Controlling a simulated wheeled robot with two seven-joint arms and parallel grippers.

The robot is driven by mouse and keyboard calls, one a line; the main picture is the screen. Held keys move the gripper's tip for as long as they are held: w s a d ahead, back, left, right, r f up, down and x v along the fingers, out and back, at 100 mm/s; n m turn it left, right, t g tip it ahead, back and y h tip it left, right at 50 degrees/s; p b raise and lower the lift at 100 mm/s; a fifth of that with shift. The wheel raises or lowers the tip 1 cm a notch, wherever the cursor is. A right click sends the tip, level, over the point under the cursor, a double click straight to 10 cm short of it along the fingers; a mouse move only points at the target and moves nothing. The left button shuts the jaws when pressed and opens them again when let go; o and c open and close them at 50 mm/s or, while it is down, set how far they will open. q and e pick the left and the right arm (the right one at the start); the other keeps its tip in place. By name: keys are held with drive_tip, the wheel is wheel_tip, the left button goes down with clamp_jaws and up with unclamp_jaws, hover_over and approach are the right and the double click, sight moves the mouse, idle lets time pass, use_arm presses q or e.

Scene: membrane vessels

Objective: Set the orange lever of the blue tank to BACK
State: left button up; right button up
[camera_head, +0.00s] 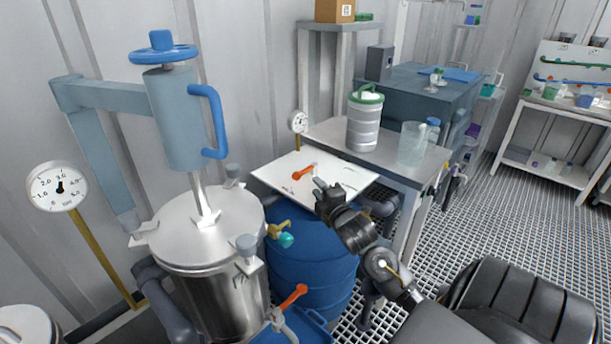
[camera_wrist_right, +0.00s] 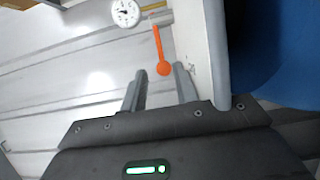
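The blue tank (camera_head: 312,262) is a ribbed drum below a white panel (camera_head: 345,177). An orange lever (camera_head: 303,172) lies over this panel, with its round knob end towards the left front. In the right wrist view the orange lever (camera_wrist_right: 158,48) points down the picture, its knob (camera_wrist_right: 163,69) close to the fingertips. My right gripper (camera_head: 318,187) is just to the right of the lever in the head view. Its fingers (camera_wrist_right: 160,78) are apart, with the knob near the gap between them; I cannot tell whether they touch it. My left gripper is not in view.
A steel vessel (camera_head: 226,295) with a blue handwheel (camera_head: 162,47) stands at left. A second orange lever (camera_head: 292,297) is low beside it. A gauge (camera_head: 299,122) stands behind the panel. A grey table (camera_head: 335,131) holds a green-lidded canister (camera_head: 364,125) and a clear beaker (camera_head: 411,143).

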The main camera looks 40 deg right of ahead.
sight(307, 185)
drive_tip(key=x, duration=0.7)
drive_tip(key=shift+w+f, duration=0.1)
drive_tip(key=shift+w, duration=0.3)
clamp_jaws()
